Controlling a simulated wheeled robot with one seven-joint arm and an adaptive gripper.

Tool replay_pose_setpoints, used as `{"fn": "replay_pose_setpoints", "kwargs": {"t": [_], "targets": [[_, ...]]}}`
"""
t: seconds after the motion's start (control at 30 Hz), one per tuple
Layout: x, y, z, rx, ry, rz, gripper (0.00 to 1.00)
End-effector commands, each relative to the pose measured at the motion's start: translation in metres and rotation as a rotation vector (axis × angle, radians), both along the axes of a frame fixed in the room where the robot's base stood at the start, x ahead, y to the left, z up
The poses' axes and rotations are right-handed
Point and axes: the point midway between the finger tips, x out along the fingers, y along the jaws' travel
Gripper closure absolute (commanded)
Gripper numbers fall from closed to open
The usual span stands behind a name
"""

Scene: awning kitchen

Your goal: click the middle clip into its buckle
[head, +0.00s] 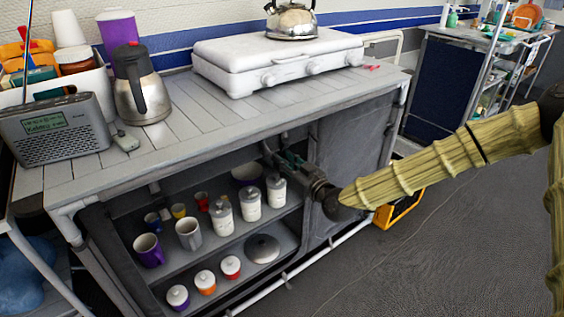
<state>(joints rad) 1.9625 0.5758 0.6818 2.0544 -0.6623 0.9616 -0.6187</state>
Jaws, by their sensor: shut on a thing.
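My gripper (272,153) is at the front of the grey-topped kitchen unit, at the left edge of its grey fabric front panel (352,145). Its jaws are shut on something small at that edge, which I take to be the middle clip. The clip and its buckle are too small and too hidden by the gripper to make out. I cannot tell whether the two touch. My arm reaches in from the right.
The open shelves (278,233) left of the panel hold several mugs and jars close to my gripper. A white stove (275,62) with a kettle (291,20) stands on the worktop. A yellow-black case (400,208) is on the floor behind my arm. The floor at right is clear.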

Motion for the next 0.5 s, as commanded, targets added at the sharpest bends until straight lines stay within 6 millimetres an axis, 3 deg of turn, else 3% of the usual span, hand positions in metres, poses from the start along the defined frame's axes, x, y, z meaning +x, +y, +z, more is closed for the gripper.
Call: {"fn": "replay_pose_setpoints", "kwargs": {"t": [0.37, 0.4, 0.5], "targets": [[-0.0012, -0.0028, 0.0033, 0.0, 0.0, -0.003, 1.0], [-0.0012, -0.0028, 0.0034, 0.0, 0.0, -0.003, 0.74], [-0.0012, -0.0026, 0.0033, 0.0, 0.0, -0.003, 0.61]]}}
